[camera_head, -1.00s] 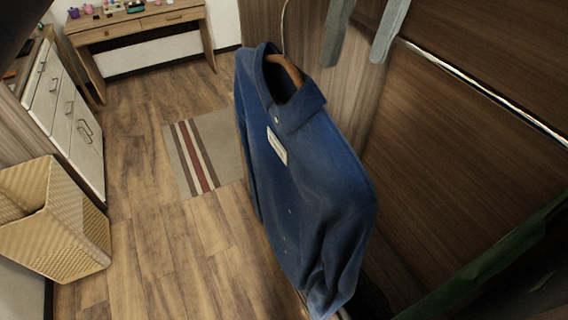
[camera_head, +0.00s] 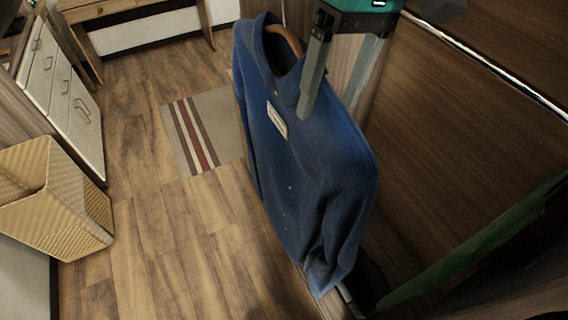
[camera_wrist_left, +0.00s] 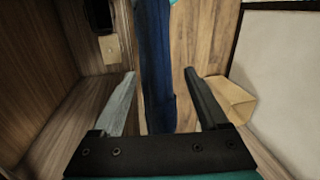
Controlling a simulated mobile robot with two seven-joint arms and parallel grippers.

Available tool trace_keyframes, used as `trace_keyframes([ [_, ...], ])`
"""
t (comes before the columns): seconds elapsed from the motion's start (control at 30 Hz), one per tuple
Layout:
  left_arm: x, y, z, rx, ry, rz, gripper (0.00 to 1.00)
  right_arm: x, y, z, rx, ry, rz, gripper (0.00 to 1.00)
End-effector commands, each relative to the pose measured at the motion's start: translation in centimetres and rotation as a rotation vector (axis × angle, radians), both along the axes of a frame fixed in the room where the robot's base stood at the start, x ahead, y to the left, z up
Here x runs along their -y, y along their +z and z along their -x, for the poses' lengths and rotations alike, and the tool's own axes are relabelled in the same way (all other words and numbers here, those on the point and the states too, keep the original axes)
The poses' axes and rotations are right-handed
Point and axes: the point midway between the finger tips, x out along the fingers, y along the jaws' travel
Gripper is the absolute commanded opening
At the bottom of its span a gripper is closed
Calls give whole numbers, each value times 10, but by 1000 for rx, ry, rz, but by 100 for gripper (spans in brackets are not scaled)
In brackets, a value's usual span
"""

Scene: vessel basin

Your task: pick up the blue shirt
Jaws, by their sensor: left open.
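The blue shirt (camera_head: 305,165) hangs from a brown hanger (camera_head: 285,40) in the middle of the head view, with a small white label on its front. My left gripper (camera_head: 328,105) is open at the shirt's upper right shoulder. One finger lies in front of the shirt and the other is on the far side, its tip partly hidden by the cloth. In the left wrist view the shirt (camera_wrist_left: 156,75) runs between the two spread fingers, with visible gaps on each side. My right gripper is not in view.
Brown wood panels (camera_head: 465,130) with a metal rail stand close on the right. A green strip (camera_head: 480,245) lies at lower right. A wicker basket (camera_head: 60,200), white drawers (camera_head: 65,100) and a striped rug (camera_head: 203,130) are on the left. The wood floor between is clear.

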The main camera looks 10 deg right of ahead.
Motion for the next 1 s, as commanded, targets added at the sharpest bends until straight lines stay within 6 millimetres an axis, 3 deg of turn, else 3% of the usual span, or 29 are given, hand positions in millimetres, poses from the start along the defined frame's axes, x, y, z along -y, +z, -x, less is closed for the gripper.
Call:
trace_keyframes([
  [0.3,-1,-5,0,1,1,1,76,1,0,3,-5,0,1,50],
  [1.0,-1,-5,0,1,1,1,0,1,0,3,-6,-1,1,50],
])
